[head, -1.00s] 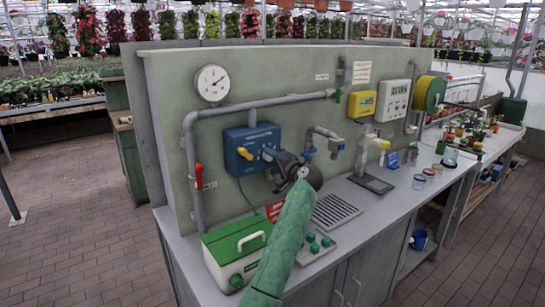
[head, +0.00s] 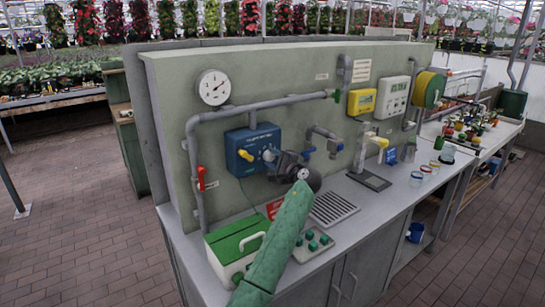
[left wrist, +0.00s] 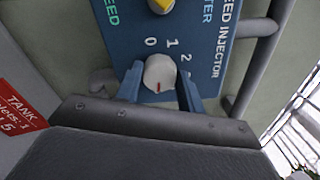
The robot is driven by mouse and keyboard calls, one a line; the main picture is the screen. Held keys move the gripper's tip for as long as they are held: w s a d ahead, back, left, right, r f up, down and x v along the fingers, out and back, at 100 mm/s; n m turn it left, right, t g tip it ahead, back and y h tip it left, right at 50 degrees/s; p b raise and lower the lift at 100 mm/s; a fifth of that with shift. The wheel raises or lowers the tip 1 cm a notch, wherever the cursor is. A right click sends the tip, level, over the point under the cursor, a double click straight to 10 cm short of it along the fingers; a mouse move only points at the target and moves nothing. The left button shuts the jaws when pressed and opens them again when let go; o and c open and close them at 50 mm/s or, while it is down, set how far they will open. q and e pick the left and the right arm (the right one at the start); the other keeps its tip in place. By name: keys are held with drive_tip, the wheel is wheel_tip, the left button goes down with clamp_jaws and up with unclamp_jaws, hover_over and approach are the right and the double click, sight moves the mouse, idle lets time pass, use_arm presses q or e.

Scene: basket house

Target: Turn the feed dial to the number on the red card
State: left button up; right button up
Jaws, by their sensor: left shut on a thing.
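The feed dial (left wrist: 160,73) is a pale round knob on the blue feed injector box (head: 238,143). In the left wrist view it has a red mark on its lower part, and 0, 1 and 2 are printed along its upper side. My left gripper (head: 270,156) is at the box, its blue fingers shut on the dial from both sides. The gripper hides the dial in the head view. The red card (head: 274,208) stands on the bench below the box. It shows partly in the left wrist view (left wrist: 18,108), with "TANK", "1" and "5" readable. My right gripper is out of view.
A yellow knob (head: 246,155) sits on the same box beside the dial. A grey pipe with a red valve handle (head: 201,178) runs to the left.

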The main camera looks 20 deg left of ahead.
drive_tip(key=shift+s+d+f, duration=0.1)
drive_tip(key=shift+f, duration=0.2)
use_arm(q)
drive_tip(key=o, duration=1)
drive_tip(key=shift+d, duration=0.1)
drive_tip(key=shift+c, duration=0.2)
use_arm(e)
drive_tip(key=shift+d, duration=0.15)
use_arm(q)
drive_tip(key=shift+s+d+f, duration=0.1)
drive_tip(key=shift+s+d, duration=0.15)
drive_tip(key=shift+d, duration=0.15)
drive_tip(key=b+v, duration=0.3)
drive_tip(key=v, duration=0.3)
drive_tip(key=shift+s+d, duration=0.25)
drive_tip(key=shift+d, duration=0.1)
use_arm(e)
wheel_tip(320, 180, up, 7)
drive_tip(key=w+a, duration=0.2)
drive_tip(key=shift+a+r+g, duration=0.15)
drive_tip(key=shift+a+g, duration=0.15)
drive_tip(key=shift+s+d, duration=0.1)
